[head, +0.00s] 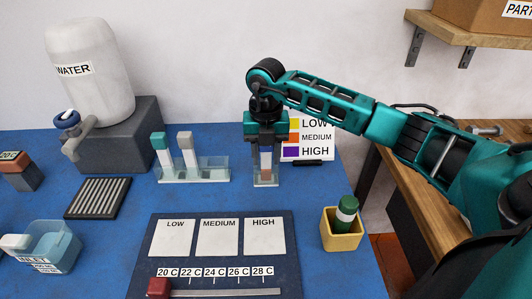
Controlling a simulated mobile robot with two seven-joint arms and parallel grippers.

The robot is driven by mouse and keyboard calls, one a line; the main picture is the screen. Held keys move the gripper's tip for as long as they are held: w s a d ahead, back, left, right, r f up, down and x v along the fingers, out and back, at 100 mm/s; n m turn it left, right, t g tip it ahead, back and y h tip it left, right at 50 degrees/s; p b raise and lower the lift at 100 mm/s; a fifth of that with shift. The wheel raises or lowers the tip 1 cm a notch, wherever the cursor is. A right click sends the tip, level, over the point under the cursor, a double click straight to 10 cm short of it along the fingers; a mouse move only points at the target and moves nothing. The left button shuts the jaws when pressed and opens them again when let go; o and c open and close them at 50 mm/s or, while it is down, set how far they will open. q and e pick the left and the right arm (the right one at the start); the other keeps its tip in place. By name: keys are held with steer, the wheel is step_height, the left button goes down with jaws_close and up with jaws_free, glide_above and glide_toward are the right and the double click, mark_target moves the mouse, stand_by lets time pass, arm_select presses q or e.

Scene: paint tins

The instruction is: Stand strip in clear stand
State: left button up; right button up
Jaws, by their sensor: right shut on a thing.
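My right gripper (266,147) points straight down at the back of the blue table. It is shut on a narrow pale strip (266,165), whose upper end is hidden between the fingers. The strip hangs upright with a brownish band low on it. A small clear stand (266,184) is directly below the gripper, and the strip's lower part overlaps it. I cannot tell whether the strip's foot rests on the stand's base. My left gripper is not in view.
A longer clear rack (208,177) holds two upright pieces, one teal-topped, one beige. A colour chart (314,137) stands right behind the gripper. In front are a dark LOW/MEDIUM/HIGH board (208,258) and a yellow holder (342,242) with a green-capped bottle. A water tank (90,90) is at back left.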

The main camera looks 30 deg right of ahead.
steer(key=shift+f, duration=0.15)
steer(key=o, duration=1)
step_height(320, 180, up, 12)
steer(key=shift+r, duration=0.25)
steer(key=shift+f, duration=0.1)
